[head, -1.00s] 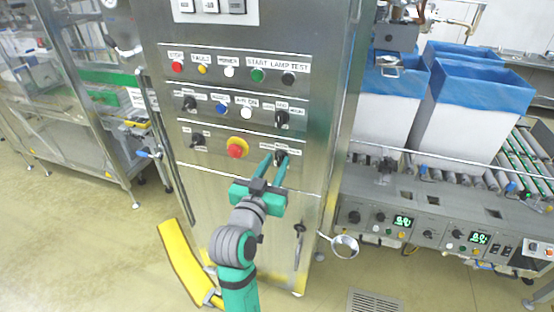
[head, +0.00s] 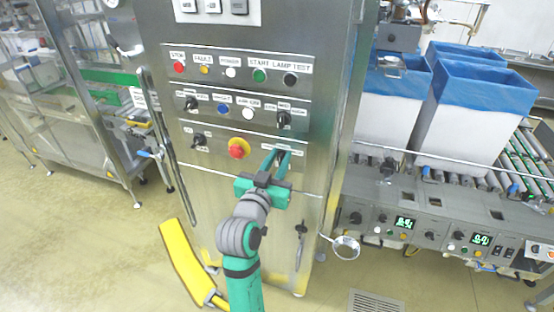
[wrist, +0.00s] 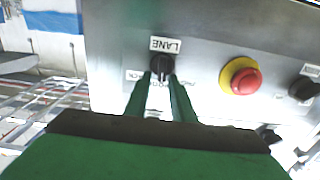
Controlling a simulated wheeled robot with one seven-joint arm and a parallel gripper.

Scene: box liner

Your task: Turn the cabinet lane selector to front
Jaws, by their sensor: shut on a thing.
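The cabinet (head: 215,210) is a steel panel with rows of labelled controls. The lane selector (wrist: 161,66) is a black knob under a LANE label (wrist: 166,44) in the wrist view, where the panel appears upside down. My gripper (wrist: 162,80) is shut on the knob, one green finger on each side. In the head view my gripper (head: 278,156) reaches the lower control row from below, and its fingers mostly hide the knob. The knob's exact pointing direction is hard to tell. Small position labels beside it are partly covered by the fingers.
A red emergency button on a yellow ring (head: 238,148) sits just left of the selector. Another black selector (head: 283,119) is above it. A ladle-like metal cup (head: 345,246) sticks out at the cabinet's lower right. A conveyor with blue-lined boxes (head: 465,110) stands right.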

